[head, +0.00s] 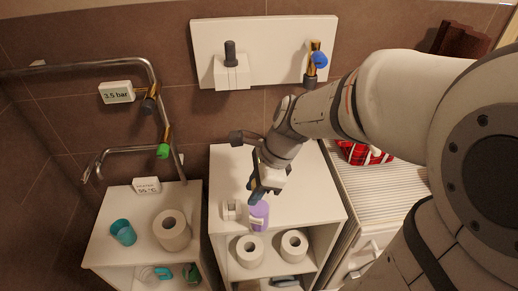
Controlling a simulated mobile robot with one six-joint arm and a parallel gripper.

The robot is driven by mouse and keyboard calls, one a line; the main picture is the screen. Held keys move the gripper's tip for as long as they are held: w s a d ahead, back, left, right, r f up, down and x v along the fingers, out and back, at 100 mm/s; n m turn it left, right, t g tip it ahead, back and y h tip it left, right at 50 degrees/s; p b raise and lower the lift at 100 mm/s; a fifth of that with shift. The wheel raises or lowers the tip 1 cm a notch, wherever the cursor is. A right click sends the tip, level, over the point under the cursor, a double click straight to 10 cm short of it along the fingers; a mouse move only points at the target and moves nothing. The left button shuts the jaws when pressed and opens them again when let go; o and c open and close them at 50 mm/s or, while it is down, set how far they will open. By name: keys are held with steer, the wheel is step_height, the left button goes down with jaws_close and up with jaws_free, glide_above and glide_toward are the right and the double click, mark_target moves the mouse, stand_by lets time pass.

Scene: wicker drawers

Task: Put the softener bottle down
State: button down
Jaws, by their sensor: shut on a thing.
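The softener bottle (259,214) is purple with a pale label and appears upright. It is under my gripper (258,197), near the front edge of the middle white cabinet's top (307,198). My gripper points down and is shut on the upper part of the bottle, which the jaws hide. I cannot tell whether the bottle's base touches the cabinet top.
A small white holder (231,209) stands just left of the bottle. Toilet rolls (249,251) sit on the shelf below. The left cabinet holds a teal cup (123,232) and a paper roll (172,230). A ribbed white surface with red cloth (362,152) lies right.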

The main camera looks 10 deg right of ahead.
steer(key=w+f+p, duration=0.1)
steer(key=w+p, duration=0.2)
steer(key=w, duration=1.5)
steer(key=shift+f, duration=0.2)
steer(key=shift+f, duration=0.1)
steer(key=shift+f, duration=0.15)
steer(key=c, duration=1.1)
jaws_free()
steer(key=shift+s, duration=0.1)
